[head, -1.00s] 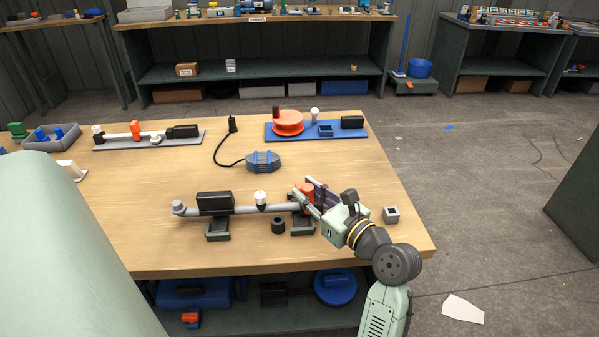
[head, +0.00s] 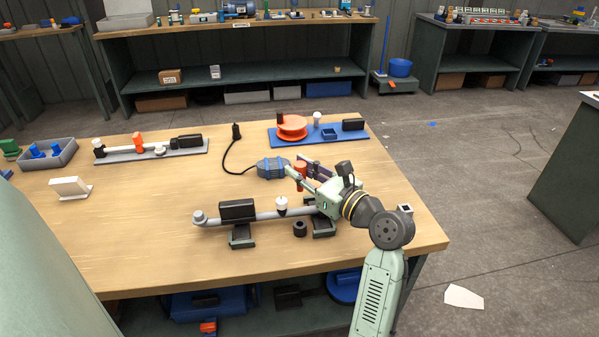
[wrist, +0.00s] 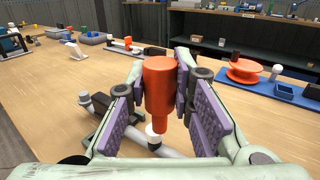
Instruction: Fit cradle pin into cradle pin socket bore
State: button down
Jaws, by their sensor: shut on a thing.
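The cradle pin, orange with a wide round head and a narrower lower shank, is held upright in my gripper (head: 301,175). The pin (head: 299,168) also shows in the wrist view (wrist: 158,85) between the purple finger pads, shank down. My gripper is shut on it, above the table and near the right end of a grey pipe assembly (head: 262,216). This assembly rests on dark cradle blocks (head: 241,238). In the wrist view the white knob (wrist: 155,130) on the pipe lies behind the pin's lower end. I cannot make out the socket bore.
A black ring (head: 300,229) stands in front of the pipe. A grey square block (head: 405,209) is partly hidden by my arm. The table's left front is clear.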

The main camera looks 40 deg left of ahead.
aim_at(302, 191)
jog(key=shift+f+b, duration=0.9)
jog(key=shift+f, duration=2)
jog(key=shift+p, duration=0.95)
jog(key=shift+f+b, duration=1.7)
jog(key=shift+f, duration=2.65)
jog(key=shift+r, duration=0.15)
jog(key=shift+r+p, duration=1.4)
jog(key=shift+p, duration=0.2)
